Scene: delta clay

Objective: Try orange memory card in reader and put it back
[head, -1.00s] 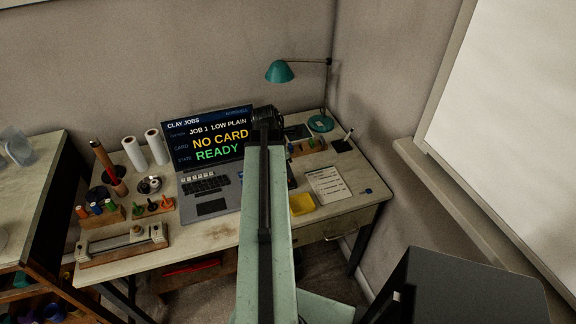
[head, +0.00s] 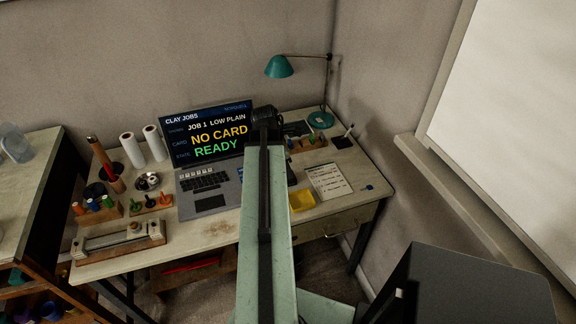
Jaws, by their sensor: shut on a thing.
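The laptop (head: 205,201) stands open on the desk, left of my arm. Its screen (head: 185,131) reads "CLAY JOBS", "JOB 1 LOW PLAIN", "NO CARD" and "READY". My arm reaches up the middle of the picture, over the desk and past the laptop's right edge. My gripper's fingers are hidden beyond the arm's dark far end. I cannot make out the orange memory card or the reader. A small wooden rack (head: 308,145) with small coloured pieces, one orangish, stands at the back right, partly behind the arm.
A yellow tray (head: 302,201) and a printed sheet (head: 328,180) lie right of my arm. A teal lamp (head: 279,67) stands at the back. Wooden holders with coloured pegs (head: 98,214), white rolls (head: 132,150) and a roller-like tool (head: 118,242) fill the left side. A dark box (head: 470,290) is at front right.

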